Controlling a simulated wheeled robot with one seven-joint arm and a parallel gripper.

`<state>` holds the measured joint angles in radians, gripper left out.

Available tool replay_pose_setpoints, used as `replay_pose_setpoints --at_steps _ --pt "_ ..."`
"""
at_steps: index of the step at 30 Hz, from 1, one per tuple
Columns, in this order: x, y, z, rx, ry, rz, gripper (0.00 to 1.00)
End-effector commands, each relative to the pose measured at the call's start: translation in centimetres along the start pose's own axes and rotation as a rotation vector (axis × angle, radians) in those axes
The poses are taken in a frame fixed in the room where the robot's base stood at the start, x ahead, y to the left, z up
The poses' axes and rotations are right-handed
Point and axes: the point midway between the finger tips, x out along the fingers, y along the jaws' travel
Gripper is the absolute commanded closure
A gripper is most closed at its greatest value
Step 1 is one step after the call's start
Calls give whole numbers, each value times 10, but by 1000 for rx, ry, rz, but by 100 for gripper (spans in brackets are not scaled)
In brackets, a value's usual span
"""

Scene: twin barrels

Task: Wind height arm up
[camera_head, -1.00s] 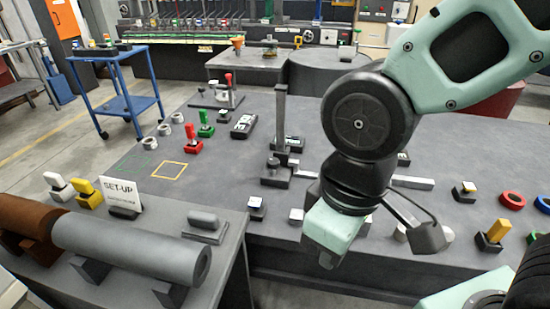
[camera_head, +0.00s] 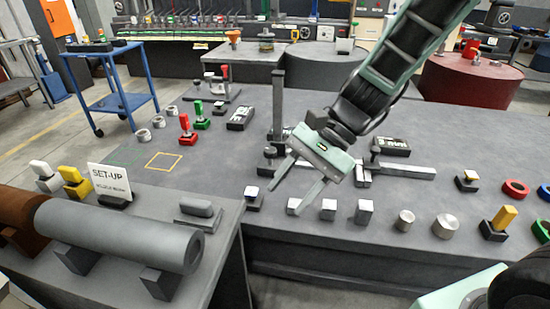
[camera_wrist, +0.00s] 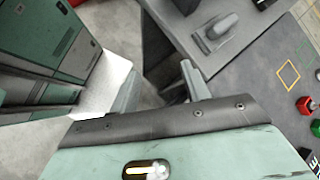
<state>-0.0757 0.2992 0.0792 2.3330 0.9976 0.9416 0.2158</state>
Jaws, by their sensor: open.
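A dark upright post (camera_head: 278,105) stands on the main bench, and its foot has dark blocks around it. I take it for the height stand; its arm and any crank are not clear to me, and my gripper covers part of the area to its right. My gripper (camera_head: 291,190) is open and empty, fingers pointing down and left, in front of and slightly right of the post's foot in the picture. In the wrist view my open fingers (camera_wrist: 161,88) have floor and bench edge beyond them; the post does not show clearly there.
Small metal blocks (camera_head: 328,209) line the bench's front edge below my gripper. A grey bar (camera_head: 405,171) lies to the right. A side bench at left carries a large grey cylinder (camera_head: 120,235) and a SET-UP sign (camera_head: 110,181). Red (camera_head: 187,137) and green toggles stand behind.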

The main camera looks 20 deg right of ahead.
Motion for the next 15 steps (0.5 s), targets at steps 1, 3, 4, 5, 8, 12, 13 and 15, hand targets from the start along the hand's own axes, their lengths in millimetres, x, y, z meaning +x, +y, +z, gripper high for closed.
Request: replay_pose_setpoints --at_steps 1,3,4,5,8,12,13,15 --pt "-4 -12 -36 166 -32 -110 53" --pt "-20 -31 -80 377 -77 -276 53" --pt "-28 -37 -100 459 -94 -345 53" --pt "-37 -42 -119 532 -111 -413 53" --pt "-67 -49 -179 732 -154 -615 53" --pt "-99 -46 -235 888 -186 -806 53" --pt "-104 -45 -241 905 -190 -831 53" --pt "-111 -44 -252 930 -194 -868 53"
